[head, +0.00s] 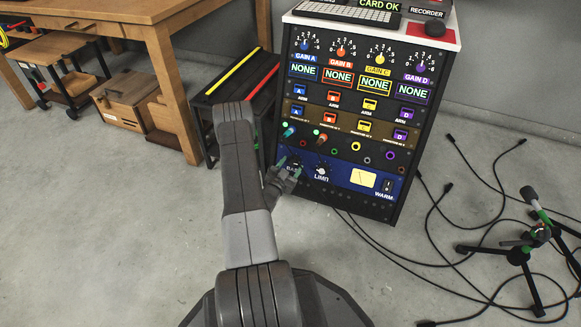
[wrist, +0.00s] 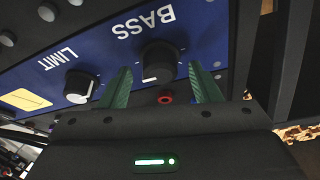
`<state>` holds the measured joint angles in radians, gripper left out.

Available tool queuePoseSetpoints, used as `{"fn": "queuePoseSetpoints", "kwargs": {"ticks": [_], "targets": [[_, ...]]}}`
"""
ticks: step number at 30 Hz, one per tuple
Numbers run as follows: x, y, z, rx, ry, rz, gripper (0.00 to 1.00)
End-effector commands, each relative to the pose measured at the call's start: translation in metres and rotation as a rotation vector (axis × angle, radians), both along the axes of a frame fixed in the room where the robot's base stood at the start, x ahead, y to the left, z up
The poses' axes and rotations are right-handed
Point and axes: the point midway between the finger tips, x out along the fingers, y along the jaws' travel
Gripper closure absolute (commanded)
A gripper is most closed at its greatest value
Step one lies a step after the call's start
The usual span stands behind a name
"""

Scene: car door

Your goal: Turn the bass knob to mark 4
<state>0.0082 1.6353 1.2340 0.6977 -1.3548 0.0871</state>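The bass knob (wrist: 160,60) is a dark round knob on the blue panel, under the upside-down BASS label (wrist: 145,22) in the wrist view. A short white line shows near its lower edge; I cannot read any scale marks. My gripper (wrist: 160,70) is open, with one green finger on each side of the knob. Gaps show between the fingers and the knob, so I see no contact. In the head view my gripper (head: 290,166) is at the rack's lower left and partly hides the knob and its label.
The limit knob (wrist: 80,85) sits beside the left finger in the wrist view. A red-ringed jack (wrist: 166,97) shows between the fingers. In the head view, the warm switch (head: 388,186) is farther right. Cables (head: 440,235) and a mic stand (head: 525,250) lie right of the rack.

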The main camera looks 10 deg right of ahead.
Motion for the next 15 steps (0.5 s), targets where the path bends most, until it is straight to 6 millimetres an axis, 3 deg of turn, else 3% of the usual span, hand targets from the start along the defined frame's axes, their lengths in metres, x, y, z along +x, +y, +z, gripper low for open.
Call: {"fn": "queuePoseSetpoints", "kwargs": {"ticks": [8,15], "targets": [[-0.010,0.010,0.002,0.001,0.003,0.002,0.43],[-0.050,0.043,0.003,-0.001,0.004,0.005,0.43]]}}
